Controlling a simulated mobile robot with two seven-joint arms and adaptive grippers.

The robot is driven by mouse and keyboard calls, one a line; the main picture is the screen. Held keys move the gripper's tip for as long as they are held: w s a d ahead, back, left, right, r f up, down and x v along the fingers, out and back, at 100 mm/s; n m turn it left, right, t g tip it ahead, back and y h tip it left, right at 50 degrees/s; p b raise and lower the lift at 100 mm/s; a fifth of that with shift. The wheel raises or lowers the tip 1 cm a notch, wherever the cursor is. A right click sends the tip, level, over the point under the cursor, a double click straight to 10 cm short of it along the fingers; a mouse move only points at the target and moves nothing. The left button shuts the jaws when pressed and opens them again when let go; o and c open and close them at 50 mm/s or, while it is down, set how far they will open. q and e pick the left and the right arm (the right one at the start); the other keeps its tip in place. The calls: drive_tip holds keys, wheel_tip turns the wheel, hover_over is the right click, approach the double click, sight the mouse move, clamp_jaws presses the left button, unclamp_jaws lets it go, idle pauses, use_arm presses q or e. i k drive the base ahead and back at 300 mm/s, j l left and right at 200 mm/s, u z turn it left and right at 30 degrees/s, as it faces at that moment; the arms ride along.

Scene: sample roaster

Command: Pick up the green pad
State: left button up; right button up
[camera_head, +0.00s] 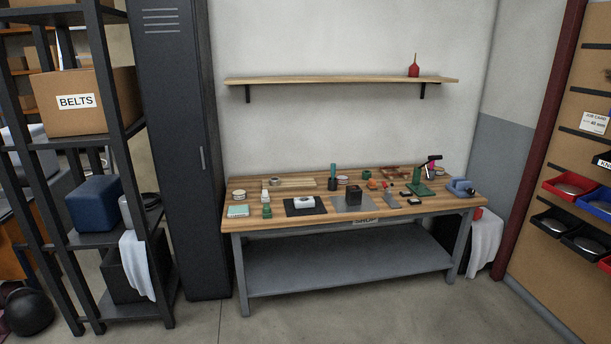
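A wooden-topped workbench (280,223) stands against the wall, some distance ahead. A small flat pale-green pad-like block (238,211) lies at its front left corner. A darker green flat piece (420,189) lies toward the right, with a dark upright device on or just behind it. I cannot tell for sure which of these is the green pad. Neither of my grippers is in view.
Beside the pale block are a small green item (267,211) and a black mat (318,208) with a white object. A shelving rack (148,207) and dark locker (185,150) stand left; bins (569,190) hang right. Floor before the bench is clear.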

sight(266, 211)
drive_tip(key=i, duration=1.7)
drive_tip(key=i+u, duration=0.1)
drive_tip(key=i, duration=0.4)
drive_tip(key=i+l+u, duration=0.15)
drive_tip(key=i, duration=0.35)
drive_tip(key=i+l+u, duration=0.1)
drive_tip(key=i, duration=0.45)
drive_tip(key=u, duration=0.15)
